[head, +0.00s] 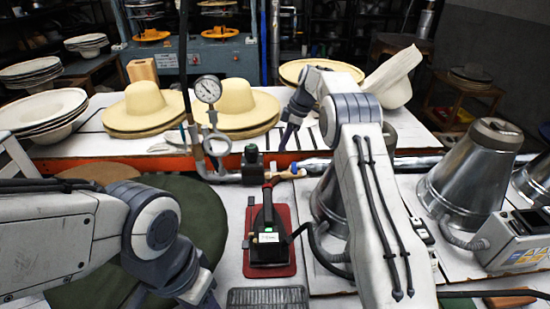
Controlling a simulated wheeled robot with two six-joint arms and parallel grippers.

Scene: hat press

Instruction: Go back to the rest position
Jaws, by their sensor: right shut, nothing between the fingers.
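My right arm rises from the lower right, bends, and reaches down to the left. My right gripper (287,137) is shut and empty above the front part of the white table (120,146), left of my forearm. My left arm comes in low from the left, and its wrist end stops near the bottom edge. The fingers of my left gripper do not show. A black iron (267,235) rests on a red pad (285,262) in the middle, between my two arms.
Straw hats (146,105) and a pressure gauge (208,89) on a pipe stand ahead. A stack of pale hats (42,108) is at left. A metal cone (472,175) and a control box (520,240) stand at right. A dark green round surface (195,215) lies beyond my left arm.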

